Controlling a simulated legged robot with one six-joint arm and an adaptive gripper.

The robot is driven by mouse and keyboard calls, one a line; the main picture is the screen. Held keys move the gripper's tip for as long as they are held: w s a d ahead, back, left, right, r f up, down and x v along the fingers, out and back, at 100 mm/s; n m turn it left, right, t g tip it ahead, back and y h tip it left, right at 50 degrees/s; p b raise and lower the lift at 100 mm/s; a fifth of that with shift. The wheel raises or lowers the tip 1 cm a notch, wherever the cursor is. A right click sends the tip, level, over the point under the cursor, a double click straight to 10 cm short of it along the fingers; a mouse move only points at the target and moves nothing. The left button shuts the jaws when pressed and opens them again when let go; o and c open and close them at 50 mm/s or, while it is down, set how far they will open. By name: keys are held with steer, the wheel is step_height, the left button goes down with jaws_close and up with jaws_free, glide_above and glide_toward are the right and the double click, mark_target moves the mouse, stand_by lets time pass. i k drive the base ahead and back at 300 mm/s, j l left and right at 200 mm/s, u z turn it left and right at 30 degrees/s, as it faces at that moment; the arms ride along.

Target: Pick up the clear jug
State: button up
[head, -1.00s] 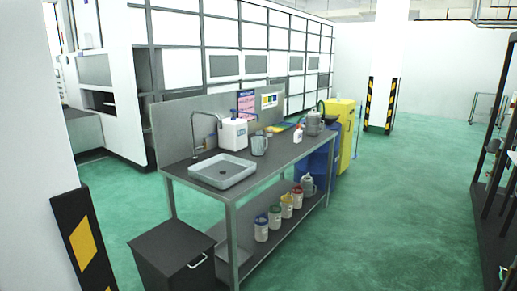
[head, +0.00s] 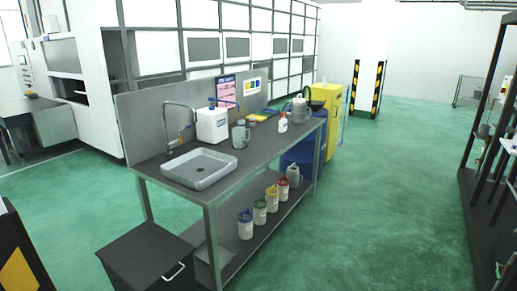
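A translucent greyish jug with a handle (head: 240,135) stands upright on the grey workbench (head: 222,178), right of the sink and in front of a white canister; it looks like the clear jug. A grey can-like jug (head: 299,110) stands at the bench's far end. Another grey jug (head: 293,174) is on the lower shelf. My gripper is not in view, and nothing is seen touching the clear jug.
A sink (head: 199,169) with a tap, a white canister (head: 212,125) and a white bottle (head: 283,123) are on the bench. Several colour-topped containers (head: 259,211) line the lower shelf. A dark bin (head: 146,256) stands at the near end. Green floor (head: 390,200) is open to the right.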

mark_target(239, 141)
steer(key=i+z, duration=0.25)
steer(key=i, duration=1.35)
steer(key=i+l+u, duration=0.1)
steer(key=i+u, duration=0.15)
steer(key=i, duration=0.25)
steer(key=i+l+u, duration=0.25)
steer(key=i, duration=0.25)
steer(key=i+l+u, duration=0.25)
steer(key=i, duration=0.25)
steer(key=i+l+u, duration=1)
steer(key=k+l, duration=0.05)
steer(key=k, duration=0.05)
